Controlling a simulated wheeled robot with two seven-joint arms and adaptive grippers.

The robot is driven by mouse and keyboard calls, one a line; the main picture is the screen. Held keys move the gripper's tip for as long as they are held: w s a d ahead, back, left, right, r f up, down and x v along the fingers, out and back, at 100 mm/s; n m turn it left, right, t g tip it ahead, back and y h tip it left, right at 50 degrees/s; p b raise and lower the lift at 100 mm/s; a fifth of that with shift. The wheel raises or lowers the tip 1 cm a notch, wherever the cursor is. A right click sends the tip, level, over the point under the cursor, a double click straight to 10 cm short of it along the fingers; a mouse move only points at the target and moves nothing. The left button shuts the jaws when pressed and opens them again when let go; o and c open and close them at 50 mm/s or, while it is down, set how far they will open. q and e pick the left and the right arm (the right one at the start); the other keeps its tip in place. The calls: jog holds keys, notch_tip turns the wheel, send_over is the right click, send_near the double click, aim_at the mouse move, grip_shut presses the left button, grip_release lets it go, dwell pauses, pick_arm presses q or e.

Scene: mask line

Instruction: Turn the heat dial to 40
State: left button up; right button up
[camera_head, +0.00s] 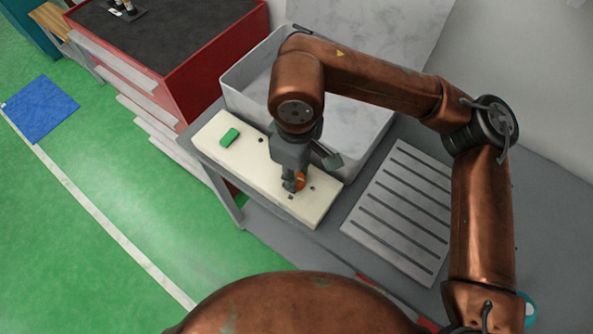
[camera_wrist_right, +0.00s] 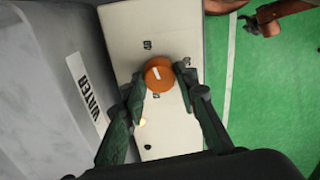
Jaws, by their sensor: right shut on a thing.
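The heat dial (camera_wrist_right: 158,76) is a round orange knob with a white pointer mark, set in a cream panel (camera_head: 232,165). Small dark number labels stand around it in the right wrist view; I cannot read them surely. The pointer lies slanted, near upright in that view. My right gripper (camera_wrist_right: 160,82) is shut on the dial, with one finger on each side. In the head view the gripper (camera_head: 292,183) points down at the panel and hides part of the dial (camera_head: 300,180).
A slotted metal plate (camera_head: 400,210) lies to the right. A red cabinet (camera_head: 215,70) stands left.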

jog(key=shift+f, duration=0.1)
dwell(0.4)
jog(key=o, duration=1.1)
jog(key=shift+o, duration=0.2)
jog(key=shift+r, duration=0.2)
notch_tip(320, 180, up, 12)
jog(key=shift+f, duration=0.15)
